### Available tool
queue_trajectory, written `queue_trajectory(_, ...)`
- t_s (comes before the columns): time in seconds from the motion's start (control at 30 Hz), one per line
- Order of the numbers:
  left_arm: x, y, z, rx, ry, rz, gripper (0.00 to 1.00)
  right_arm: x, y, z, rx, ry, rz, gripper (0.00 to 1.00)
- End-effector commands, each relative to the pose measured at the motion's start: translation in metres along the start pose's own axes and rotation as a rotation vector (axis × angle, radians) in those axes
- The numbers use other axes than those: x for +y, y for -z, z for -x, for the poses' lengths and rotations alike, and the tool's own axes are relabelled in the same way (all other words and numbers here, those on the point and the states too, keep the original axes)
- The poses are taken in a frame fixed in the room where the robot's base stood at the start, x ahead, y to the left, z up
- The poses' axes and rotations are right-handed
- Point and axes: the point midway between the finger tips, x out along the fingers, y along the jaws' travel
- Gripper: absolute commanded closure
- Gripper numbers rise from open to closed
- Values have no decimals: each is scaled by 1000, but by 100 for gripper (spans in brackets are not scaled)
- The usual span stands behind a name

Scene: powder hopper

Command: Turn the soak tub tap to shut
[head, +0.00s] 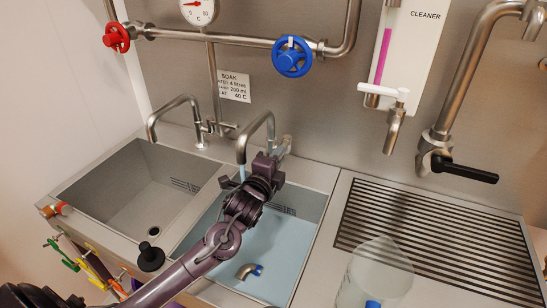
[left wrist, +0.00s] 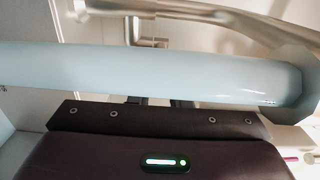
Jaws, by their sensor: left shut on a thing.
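The soak tub (head: 323,208) is the right basin and holds pale blue water. Its tap (head: 262,117) is a bent metal spout over the back of the tub, and a pale blue stream (head: 242,173) runs from it. In the left wrist view the stream (left wrist: 150,80) crosses close in front of the camera, from the spout's mouth (left wrist: 298,85). My left gripper (head: 270,157) is shut on the tap's handle beside the spout, which it mostly hides. The fingertips are hard to make out. My right gripper is out of view.
An empty basin (head: 130,185) with its own tap (head: 178,103) is on the left. A pipe fitting (head: 250,271) lies in the soak tub. A slatted drainboard (head: 430,240), a clear jug (head: 375,275) and a black-handled tap (head: 465,168) are at the right. Valve wheels are on the wall pipe.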

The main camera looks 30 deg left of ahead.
Motion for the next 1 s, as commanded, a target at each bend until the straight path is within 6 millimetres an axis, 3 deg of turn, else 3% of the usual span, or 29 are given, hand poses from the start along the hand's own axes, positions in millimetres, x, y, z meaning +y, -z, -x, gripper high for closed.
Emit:
queue_trajectory(0.1, 0, 13, 0, 16, 0, 1, 99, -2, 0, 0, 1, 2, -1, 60)
queue_trajectory(0.43, 0, 15, 0, 18, 0, 1, 99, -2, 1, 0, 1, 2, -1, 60)
queue_trajectory(0.73, 0, 34, -7, 19, 1, 1, 99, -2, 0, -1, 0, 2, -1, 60)
queue_trajectory(1.0, 0, 34, -7, 18, 0, 0, 99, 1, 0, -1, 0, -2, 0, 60)
